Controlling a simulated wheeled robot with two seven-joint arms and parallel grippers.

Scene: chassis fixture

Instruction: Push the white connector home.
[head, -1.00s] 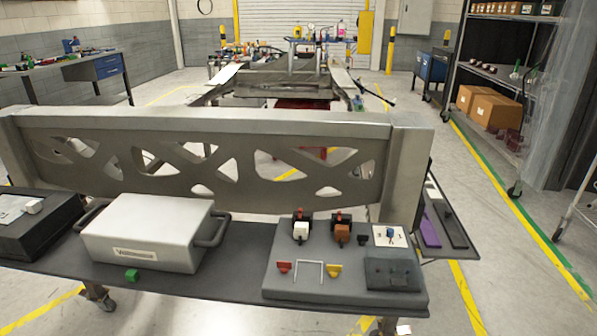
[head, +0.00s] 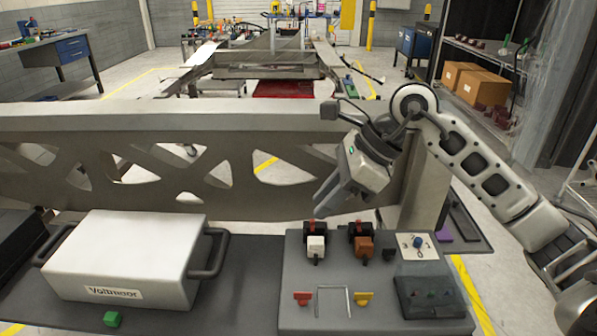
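The white connector (head: 316,244) sits on the grey panel (head: 300,270), in front of a black socket with a red part behind it. I cannot tell how deep it is seated. A brown connector (head: 363,246) sits in a similar socket to its right. My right gripper (head: 332,210) hangs above and behind the panel, pointing down and left, a little above the white connector and apart from it. Its fingers are seen from the side, so I cannot tell whether they are open. My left gripper is not in view.
A rotary dial (head: 417,242) and a dark translucent cover (head: 432,296) are on the panel's right. Red (head: 302,297) and yellow (head: 363,297) terminals flank a wire handle in front. A metal beam runs behind.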

